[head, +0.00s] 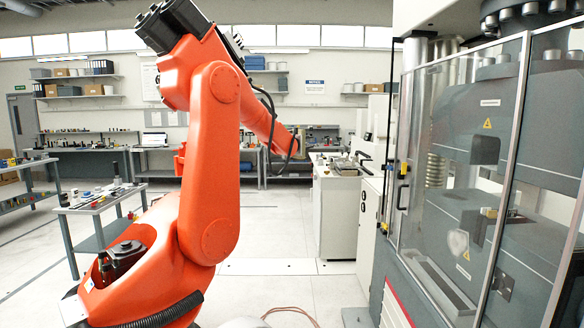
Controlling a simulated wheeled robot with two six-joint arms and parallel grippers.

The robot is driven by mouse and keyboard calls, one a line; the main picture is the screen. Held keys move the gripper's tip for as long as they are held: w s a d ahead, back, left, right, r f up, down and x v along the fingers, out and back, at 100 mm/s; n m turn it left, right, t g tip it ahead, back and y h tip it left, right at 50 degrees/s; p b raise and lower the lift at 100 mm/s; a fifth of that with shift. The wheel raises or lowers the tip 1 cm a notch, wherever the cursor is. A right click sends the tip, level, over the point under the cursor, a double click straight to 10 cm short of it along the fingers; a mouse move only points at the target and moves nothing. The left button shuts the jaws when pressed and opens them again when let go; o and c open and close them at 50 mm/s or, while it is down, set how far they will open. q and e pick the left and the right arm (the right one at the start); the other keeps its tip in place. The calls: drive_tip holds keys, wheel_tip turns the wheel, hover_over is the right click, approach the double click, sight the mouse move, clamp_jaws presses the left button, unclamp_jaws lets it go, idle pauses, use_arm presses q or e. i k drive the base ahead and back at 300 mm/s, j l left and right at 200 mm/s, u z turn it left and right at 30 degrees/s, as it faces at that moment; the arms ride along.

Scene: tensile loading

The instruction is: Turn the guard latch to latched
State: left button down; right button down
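The testing machine on the right has a clear guard door (415,130) in a metal frame, and it looks closed. A black upright handle (401,190) with a yellow part at its top sits at the door's left edge. A small dark and yellow fitting (384,228) is lower on the left side. I cannot tell which of these is the guard latch or how it is turned. Neither of my grippers is in view.
A large orange robot arm (212,150) stands at the left centre and reaches towards the back. A white cabinet (335,215) stands left of the machine. Workbenches (95,205) line the left and back. Pale floor (275,240) lies between, with a cable (290,312) at the bottom.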

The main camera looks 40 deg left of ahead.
sight(404, 169)
drive_tip(key=u, duration=0.7)
